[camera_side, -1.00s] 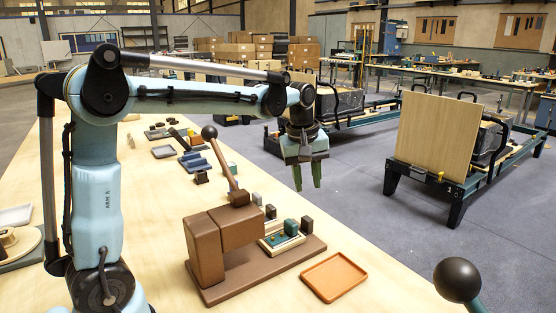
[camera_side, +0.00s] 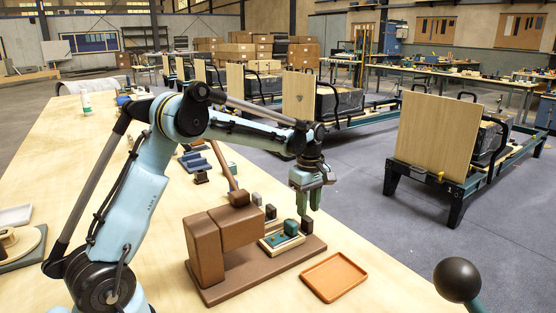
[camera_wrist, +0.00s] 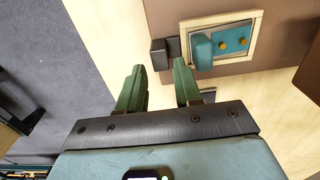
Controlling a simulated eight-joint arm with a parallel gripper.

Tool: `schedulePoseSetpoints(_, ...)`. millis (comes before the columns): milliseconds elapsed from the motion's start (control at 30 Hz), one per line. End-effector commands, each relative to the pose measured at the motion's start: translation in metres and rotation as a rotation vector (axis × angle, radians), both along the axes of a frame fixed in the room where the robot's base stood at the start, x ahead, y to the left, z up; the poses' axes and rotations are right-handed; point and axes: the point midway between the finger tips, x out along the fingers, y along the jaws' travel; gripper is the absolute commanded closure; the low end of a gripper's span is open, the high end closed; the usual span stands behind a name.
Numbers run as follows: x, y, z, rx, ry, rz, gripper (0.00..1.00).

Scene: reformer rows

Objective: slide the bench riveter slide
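The bench riveter (camera_side: 222,236) is brown and stands on a flat brown base on the table. Its slide (camera_side: 273,246) is a teal plate in a cream frame at the right of the base, with a green block (camera_side: 291,227) standing at one end. In the wrist view the teal plate (camera_wrist: 232,42) carries yellow pins, and the teal block (camera_wrist: 202,50) sits beside a dark stop (camera_wrist: 166,52). My gripper (camera_side: 308,211) hangs fingers down by the block and dark stop. In the wrist view my gripper (camera_wrist: 159,66) is open and empty. I cannot tell whether it touches anything.
An orange tray (camera_side: 333,276) lies in front of the riveter base. The riveter's lever (camera_side: 224,166) rises behind, partly hidden by my arm. Small dark posts (camera_side: 270,212) stand behind the slide. A dark ball (camera_side: 457,279) is at the lower right.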

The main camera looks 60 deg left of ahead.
Motion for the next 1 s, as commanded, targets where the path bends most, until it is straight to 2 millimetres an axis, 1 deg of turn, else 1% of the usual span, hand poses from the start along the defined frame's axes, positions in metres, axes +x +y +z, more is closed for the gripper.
schedulePoseSetpoints(33,0.0,0.0,-0.01,0.0,0.0,-0.001,0.66)
schedulePoseSetpoints(100,0.0,0.0,-0.021,0.0,0.0,-0.001,0.66)
schedulePoseSetpoints(200,0.0,0.0,-0.034,0.0,-0.001,-0.001,0.66)
schedulePoseSetpoints(300,0.0,0.0,-0.043,0.0,-0.001,-0.001,0.66)
schedulePoseSetpoints(467,0.0,0.0,-0.049,0.0,-0.001,-0.001,0.66)
schedulePoseSetpoints(700,0.0,0.0,-0.049,0.0,-0.001,-0.001,0.66)
schedulePoseSetpoints(867,0.0,0.0,-0.049,0.0,-0.001,-0.001,0.9)
schedulePoseSetpoints(900,0.0,0.0,-0.049,0.0,-0.001,-0.001,0.97)
schedulePoseSetpoints(933,0.0,0.0,-0.049,0.0,-0.001,-0.001,1.0)
schedulePoseSetpoints(1000,0.0,0.0,-0.049,0.0,-0.001,-0.001,1.0)
